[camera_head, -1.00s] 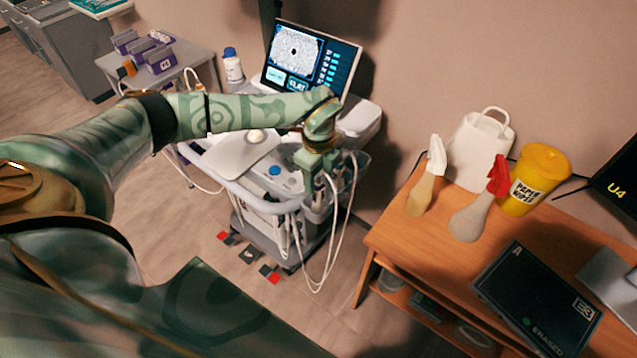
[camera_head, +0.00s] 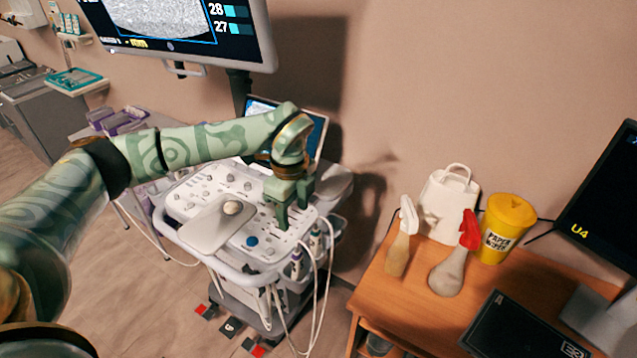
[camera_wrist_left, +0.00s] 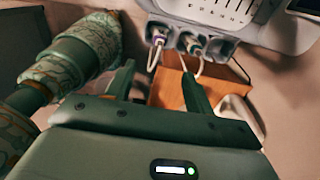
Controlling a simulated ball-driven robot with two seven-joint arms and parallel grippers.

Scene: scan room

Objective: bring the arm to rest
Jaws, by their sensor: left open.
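My left arm (camera_head: 200,148) reaches in from the left across the ultrasound cart. Its gripper (camera_head: 290,212) points down in front of the right part of the cart's control panel (camera_head: 215,185). In the left wrist view the two fingers of this gripper (camera_wrist_left: 158,82) stand apart with nothing between them. Whether a finger touches the cart I cannot tell. My right gripper is not in view.
Probes with hanging cables (camera_head: 315,245) sit at the cart's right side, close to the gripper; they also show in the left wrist view (camera_wrist_left: 157,50). A large monitor (camera_head: 190,30) hangs above the arm. A wooden desk (camera_head: 405,295) at right holds two spray bottles, a white bag (camera_head: 440,210) and a yellow wipes tub (camera_head: 505,228).

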